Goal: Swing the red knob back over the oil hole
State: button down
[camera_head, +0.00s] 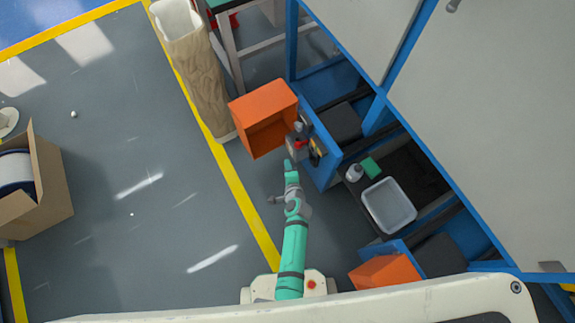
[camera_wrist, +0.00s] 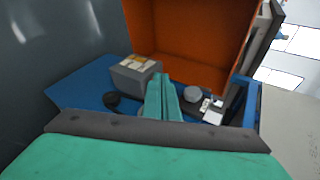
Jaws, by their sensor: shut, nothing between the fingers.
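A small red spot that looks like the red knob (camera_head: 299,143) shows in the head view, on a small grey machine part beside the orange box. It is too small to tell which way it is turned. The oil hole cannot be made out. My gripper (camera_head: 289,166) is just below this part in the head view. In the wrist view my gripper's green fingers (camera_wrist: 162,92) are together and empty, above a blue surface (camera_wrist: 82,86). A grey block (camera_wrist: 137,72) with pale labels is left of the fingertips, and a grey round part (camera_wrist: 193,94) is to the right. No red knob shows there.
An open orange box (camera_head: 264,112) stands right behind the part; its wall (camera_wrist: 190,35) fills the wrist view's back. A blue-framed machine with a grey tray (camera_head: 389,205) is on the right. A cardboard box (camera_head: 52,185) is at far left. The floor left of my arm is clear.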

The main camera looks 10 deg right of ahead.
jog(key=shift+s+d+m+h, duration=0.7)
jog(key=shift+s+d, duration=0.05)
jog(key=shift+s, duration=0.2)
jog(key=shift+s+d+m+h, duration=0.7)
jog(key=shift+s, duration=0.25)
send_near(298, 146)
jog(key=x, duration=0.5)
jog(key=shift+s+f, duration=0.2)
jog(key=shift+f, duration=0.05)
jog(key=shift+w+d, duration=0.15)
jog(key=shift+w, duration=0.45)
